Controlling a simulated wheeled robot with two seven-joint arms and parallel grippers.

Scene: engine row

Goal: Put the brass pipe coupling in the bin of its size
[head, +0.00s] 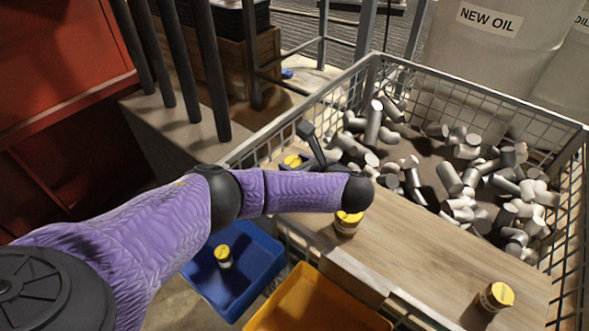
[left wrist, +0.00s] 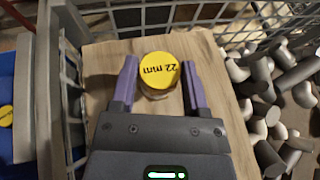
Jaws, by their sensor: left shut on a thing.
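In the head view this coupling (head: 292,160) is partly hidden behind my left gripper (head: 298,163) at the board's far left end. Below stand a blue bin (head: 262,240), holding another yellow-topped coupling (head: 223,257), and a yellow bin (head: 310,305) whose visible part is empty. Bin size labels are not visible. My right gripper is not in view.
Two more yellow-topped couplings stand on the board (head: 420,270), one near the middle (head: 347,223) and one at the right (head: 495,297). Dark posts (head: 205,70) rise at the left.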

